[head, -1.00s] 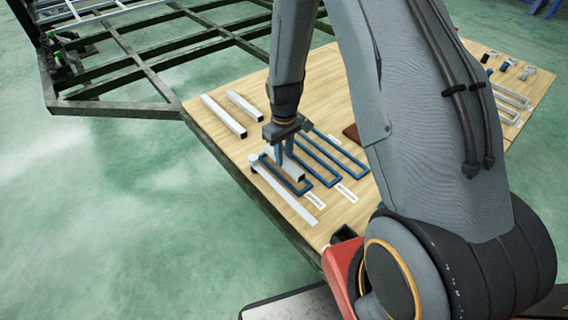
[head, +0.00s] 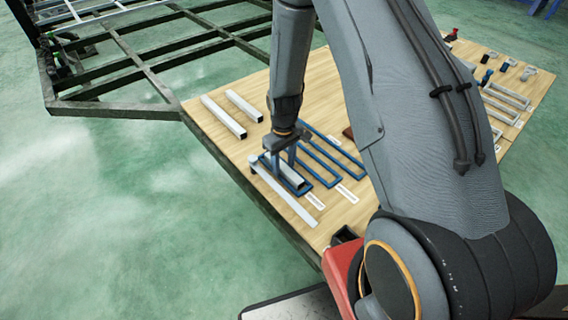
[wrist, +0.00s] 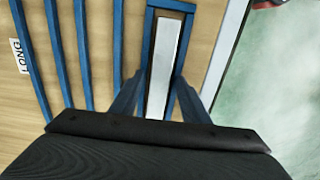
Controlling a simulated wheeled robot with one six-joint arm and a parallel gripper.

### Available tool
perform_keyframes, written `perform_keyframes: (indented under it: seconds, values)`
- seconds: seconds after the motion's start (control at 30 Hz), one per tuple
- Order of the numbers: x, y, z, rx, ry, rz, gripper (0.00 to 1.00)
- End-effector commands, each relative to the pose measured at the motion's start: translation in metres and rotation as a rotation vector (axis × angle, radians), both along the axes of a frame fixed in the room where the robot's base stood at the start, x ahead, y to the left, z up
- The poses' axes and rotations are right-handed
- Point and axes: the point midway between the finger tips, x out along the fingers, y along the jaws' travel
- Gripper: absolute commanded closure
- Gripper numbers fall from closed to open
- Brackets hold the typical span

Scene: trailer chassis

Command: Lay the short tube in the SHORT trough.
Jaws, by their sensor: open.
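The short tube (wrist: 164,65), silvery white, lies lengthwise between the blue rails of the narrow SHORT trough (wrist: 149,20) in the wrist view. In the head view the tube (head: 290,178) lies inside the blue frame of that trough (head: 303,191) near the table's front left edge. My gripper (wrist: 157,105) is open, with one finger on each side of the tube and its tips low around the trough. In the head view my gripper (head: 283,160) stands over the tube's far part. The tube's near end in the wrist view is hidden by my gripper.
A longer white tube (head: 284,194) lies just left of the trough, along the table edge. Two more tubes (head: 223,117) lie farther back. The longer blue trough (head: 325,160) is to the right, with a LONG label (wrist: 19,57). Brackets and clamps (head: 508,95) stand at the far right.

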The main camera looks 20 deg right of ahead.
Motion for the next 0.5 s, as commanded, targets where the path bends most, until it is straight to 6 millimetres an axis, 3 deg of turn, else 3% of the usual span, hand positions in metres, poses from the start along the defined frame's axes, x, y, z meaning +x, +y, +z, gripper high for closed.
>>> perform_keyframes:
  seconds: [0.23, 0.5]
  values:
    - [0.001, 0.000, 0.020, 0.000, -0.002, 0.000, 0.58]
    - [0.001, 0.000, 0.076, 0.000, -0.004, 0.000, 0.58]
